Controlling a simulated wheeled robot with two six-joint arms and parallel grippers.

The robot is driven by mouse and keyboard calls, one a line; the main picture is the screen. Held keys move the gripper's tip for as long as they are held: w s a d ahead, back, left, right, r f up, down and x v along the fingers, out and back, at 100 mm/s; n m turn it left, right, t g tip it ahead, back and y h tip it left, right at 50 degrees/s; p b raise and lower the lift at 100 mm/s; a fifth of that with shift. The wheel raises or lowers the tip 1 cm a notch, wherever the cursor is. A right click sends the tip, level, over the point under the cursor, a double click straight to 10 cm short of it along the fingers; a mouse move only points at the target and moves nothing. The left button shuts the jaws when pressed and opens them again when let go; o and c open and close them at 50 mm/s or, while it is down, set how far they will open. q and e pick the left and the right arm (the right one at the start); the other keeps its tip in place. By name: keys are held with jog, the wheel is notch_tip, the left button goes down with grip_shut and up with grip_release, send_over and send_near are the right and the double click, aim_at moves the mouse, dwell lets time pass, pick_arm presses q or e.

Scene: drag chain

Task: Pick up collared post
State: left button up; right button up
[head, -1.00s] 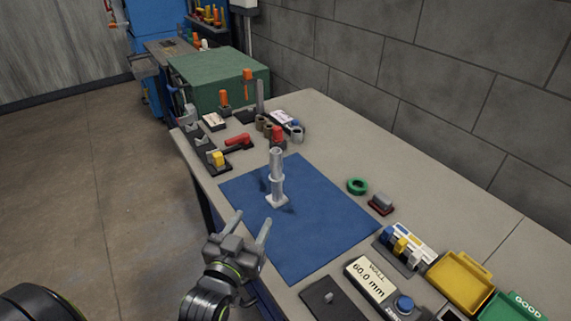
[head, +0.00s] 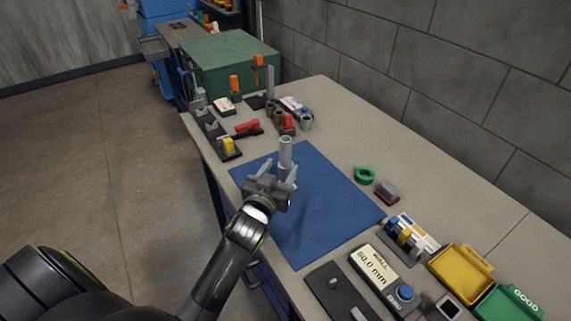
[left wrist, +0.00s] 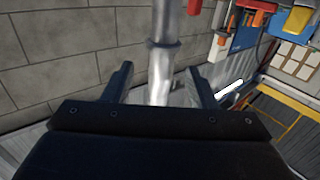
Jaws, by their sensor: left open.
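The collared post (head: 286,152) is a grey metal cylinder standing upright on the blue mat (head: 325,205). In the head view its lower part is hidden behind my left gripper (head: 280,172). In the left wrist view the post (left wrist: 161,70) shows its collar and stands between the two open fingers (left wrist: 158,85), nearer the left-wrist picture's middle. My left gripper is open around or just in front of the post; I cannot tell if a finger touches it. My right gripper is not in view.
A green ring (head: 365,174) and a red-based grey block (head: 387,191) lie right of the mat. A wall-thickness gauge (head: 375,268), a yellow bin (head: 461,272) and a green bin (head: 507,303) stand at the near right. Clamps and a green case (head: 232,68) are at the back.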

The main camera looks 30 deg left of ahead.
aim_at(283, 161)
pick_arm(q)
jog(key=w, duration=0.2)
jog(key=w+p, duration=0.1)
jog(key=shift+w+a+r, duration=0.25)
jog(key=shift+a, duration=0.1)
jog(key=shift+w+a, duration=0.1)
jog(key=shift+w, duration=0.6)
jog(key=c, duration=1.1)
